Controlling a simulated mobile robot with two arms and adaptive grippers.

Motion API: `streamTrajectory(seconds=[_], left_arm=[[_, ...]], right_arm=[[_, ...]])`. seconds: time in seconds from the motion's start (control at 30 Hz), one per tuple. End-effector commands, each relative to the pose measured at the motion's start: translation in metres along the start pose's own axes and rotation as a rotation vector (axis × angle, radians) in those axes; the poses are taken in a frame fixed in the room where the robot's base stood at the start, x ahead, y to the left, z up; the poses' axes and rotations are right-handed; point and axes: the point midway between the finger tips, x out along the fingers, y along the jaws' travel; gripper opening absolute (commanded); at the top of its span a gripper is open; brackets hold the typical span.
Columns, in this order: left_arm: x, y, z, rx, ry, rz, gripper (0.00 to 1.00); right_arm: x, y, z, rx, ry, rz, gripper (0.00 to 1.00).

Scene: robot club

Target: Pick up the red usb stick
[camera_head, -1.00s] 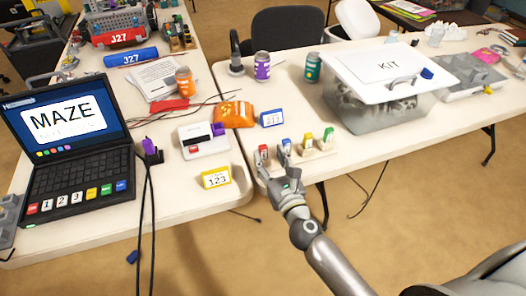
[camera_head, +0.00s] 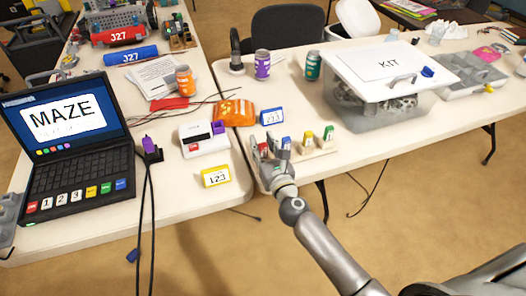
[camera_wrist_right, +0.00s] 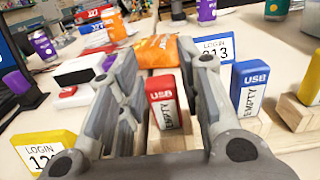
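The red USB stick (camera_wrist_right: 163,105), marked "EMPTY", stands upright between the two fingers of my right gripper (camera_wrist_right: 160,85) in the right wrist view. The fingers are open, with a visible gap on the stick's left side; the right finger is close to it, and I cannot tell whether it touches. In the head view, my right gripper (camera_head: 266,148) is at the left end of the wooden stick holder (camera_head: 322,149), around the partly hidden red stick. The blue USB stick (camera_wrist_right: 249,86) stands just right of the right finger. My left gripper is not in view.
A yellow stick (camera_head: 309,137) and a green stick (camera_head: 328,132) stand farther right. A blue-framed card (camera_head: 272,116) and an orange packet (camera_head: 235,113) lie behind. A yellow card (camera_head: 216,176) stands to the left. A clear kit box (camera_head: 375,105) stands at the back right.

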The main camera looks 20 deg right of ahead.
Motion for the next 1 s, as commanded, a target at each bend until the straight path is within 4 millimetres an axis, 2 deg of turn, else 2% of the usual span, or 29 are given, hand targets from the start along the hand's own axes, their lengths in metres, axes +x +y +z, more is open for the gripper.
streamTrajectory(seconds=[0.03, 0.2, 0.57, 0.77, 0.87, 1.0], left_arm=[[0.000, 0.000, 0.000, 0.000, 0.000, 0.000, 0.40], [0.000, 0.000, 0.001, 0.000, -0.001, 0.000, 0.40], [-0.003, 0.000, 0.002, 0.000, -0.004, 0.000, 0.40], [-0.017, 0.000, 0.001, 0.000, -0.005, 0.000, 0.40], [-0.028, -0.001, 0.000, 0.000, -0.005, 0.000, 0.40], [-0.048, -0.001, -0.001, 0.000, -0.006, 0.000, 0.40]], right_arm=[[0.000, 0.000, 0.000, 0.000, 0.000, 0.000, 0.23], [0.000, 0.000, 0.000, 0.000, 0.000, 0.000, 0.03], [0.000, 0.000, 0.004, -0.001, -0.001, 0.000, 0.03], [0.000, 0.000, 0.021, 0.000, -0.002, 0.000, 0.03], [0.000, 0.000, 0.036, -0.002, -0.002, 0.001, 0.03], [-0.023, 0.008, 0.066, 0.001, 0.000, 0.003, 0.03]])
